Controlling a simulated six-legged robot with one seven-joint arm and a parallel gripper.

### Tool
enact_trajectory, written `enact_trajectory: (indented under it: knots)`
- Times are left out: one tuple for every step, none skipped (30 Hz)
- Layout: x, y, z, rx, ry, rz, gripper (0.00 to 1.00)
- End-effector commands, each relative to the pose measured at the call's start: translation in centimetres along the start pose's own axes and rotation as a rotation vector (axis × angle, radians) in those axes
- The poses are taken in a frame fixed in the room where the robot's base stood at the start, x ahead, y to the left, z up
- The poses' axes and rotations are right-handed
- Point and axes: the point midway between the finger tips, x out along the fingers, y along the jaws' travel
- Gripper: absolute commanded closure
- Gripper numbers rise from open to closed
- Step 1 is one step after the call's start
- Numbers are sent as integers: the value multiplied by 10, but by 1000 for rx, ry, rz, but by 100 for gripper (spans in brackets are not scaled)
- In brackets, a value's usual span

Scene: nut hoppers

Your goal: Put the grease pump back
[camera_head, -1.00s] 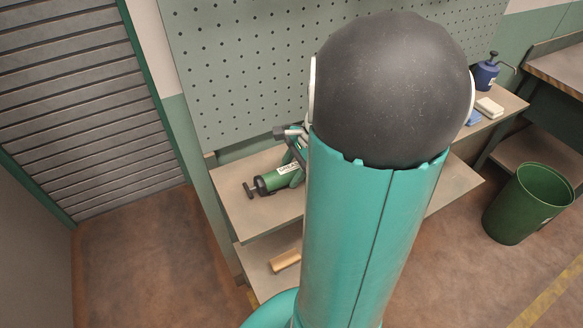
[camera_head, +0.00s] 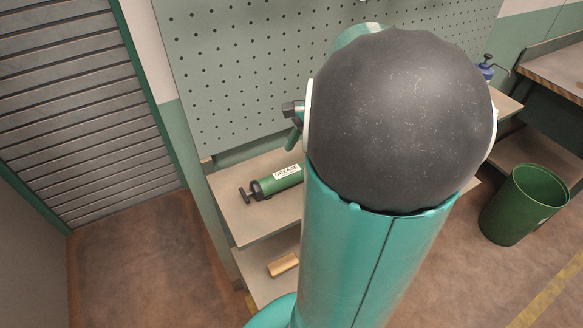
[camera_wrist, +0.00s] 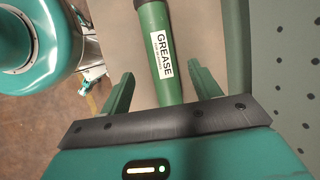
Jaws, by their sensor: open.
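The grease pump (camera_head: 276,181) is a green cylinder with a white GREASE label and a black T-handle at its left end. It lies on the upper shelf of the bench, left of my arm, its right end hidden behind the arm in the head view. In the wrist view the grease pump (camera_wrist: 158,55) runs up the picture from between the fingers of my gripper (camera_wrist: 158,88). The fingers are apart, with nothing clamped between them. The head view shows only a bit of the wrist above the shelf.
The upper shelf (camera_head: 232,215) has bare room left of and in front of the pump. A wooden block (camera_head: 283,264) lies on the lower shelf. A perforated panel (camera_head: 235,70) rises behind. A blue pump can (camera_head: 486,68) and a green bin (camera_head: 524,203) are at right.

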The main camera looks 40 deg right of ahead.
Motion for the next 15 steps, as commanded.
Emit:
enact_trajectory:
  knots:
    - [-12, -1, 0, -2, 2, -3, 37]
    - [-17, -1, 0, -2, 2, -2, 37]
    - [-24, 0, 0, -1, 1, -2, 37]
    - [-28, -1, 0, -1, 1, -3, 37]
    - [-32, -1, 0, -1, 1, -2, 37]
    - [-37, -1, 0, -1, 1, -2, 37]
    - [-39, 0, 0, -1, 0, -1, 37]
    - [-42, 0, 0, -1, 0, 0, 37]
    - [-44, 0, 0, -1, 0, 0, 37]
    - [-45, 0, 0, -1, 0, 0, 37]
    - [-46, 0, 0, -1, 0, 0, 37]
    - [-46, 0, 0, 0, 0, 0, 37]
    - [-46, 0, 0, -1, 0, 1, 37]
    - [-46, 0, 1, -3, 0, 1, 37]
    - [-46, 0, 3, -14, 3, 2, 37]
